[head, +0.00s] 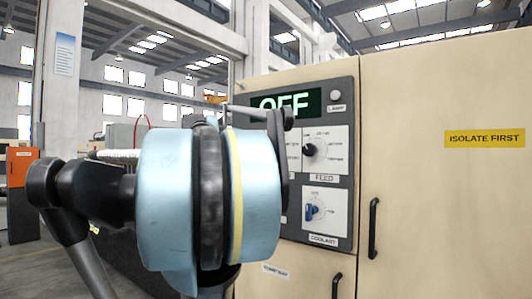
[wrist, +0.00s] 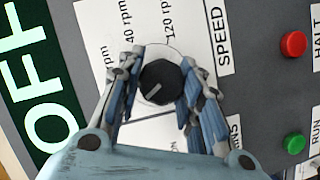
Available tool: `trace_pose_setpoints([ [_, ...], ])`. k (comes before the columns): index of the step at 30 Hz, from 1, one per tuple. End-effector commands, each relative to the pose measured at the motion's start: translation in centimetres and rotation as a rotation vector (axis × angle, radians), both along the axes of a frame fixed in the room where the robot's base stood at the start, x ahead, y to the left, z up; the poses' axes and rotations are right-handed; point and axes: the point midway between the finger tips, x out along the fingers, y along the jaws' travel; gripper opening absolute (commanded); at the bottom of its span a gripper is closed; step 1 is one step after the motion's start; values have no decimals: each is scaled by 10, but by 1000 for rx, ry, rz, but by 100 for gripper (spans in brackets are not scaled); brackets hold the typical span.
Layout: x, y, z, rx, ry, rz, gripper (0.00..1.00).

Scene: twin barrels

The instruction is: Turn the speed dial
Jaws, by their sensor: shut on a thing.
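The speed dial (wrist: 164,84) is a round black knob with a light pointer line, on a white plate marked SPEED. In the wrist view, where the panel appears turned on its side, the line slants toward the lower left. My gripper (wrist: 161,70) has one blue-grey finger on each side of the knob and is shut on it. The printed marks 40 rpm and 120 rpm show above it. In the head view my arm hides the dial and the fingers.
The display (head: 287,104) reads OFF. Feed (head: 309,150) and coolant (head: 312,211) knobs sit right of my arm. Red halt (wrist: 293,45) and green run (wrist: 292,144) buttons are near the dial. Black handles (head: 373,228) stick out from the beige cabinet (head: 450,210).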

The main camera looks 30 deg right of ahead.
Motion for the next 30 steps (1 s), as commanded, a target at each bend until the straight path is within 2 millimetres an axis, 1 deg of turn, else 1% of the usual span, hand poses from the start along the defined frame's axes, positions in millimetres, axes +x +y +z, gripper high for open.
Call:
trace_pose_setpoints([
  [1, 2, 1, -3, 4, 1, 5, 9],
  [11, 3, 1, -3, 3, 3, 5, 9],
  [12, 3, 1, -3, 3, 3, 5, 38],
  [14, 3, 1, -3, 3, 3, 5, 51],
  [15, 2, 0, -3, 3, 3, 4, 54],
  [25, -1, 0, 0, 0, 2, 0, 54],
  [30, -1, 6, 1, 0, 2, 3, 54],
])
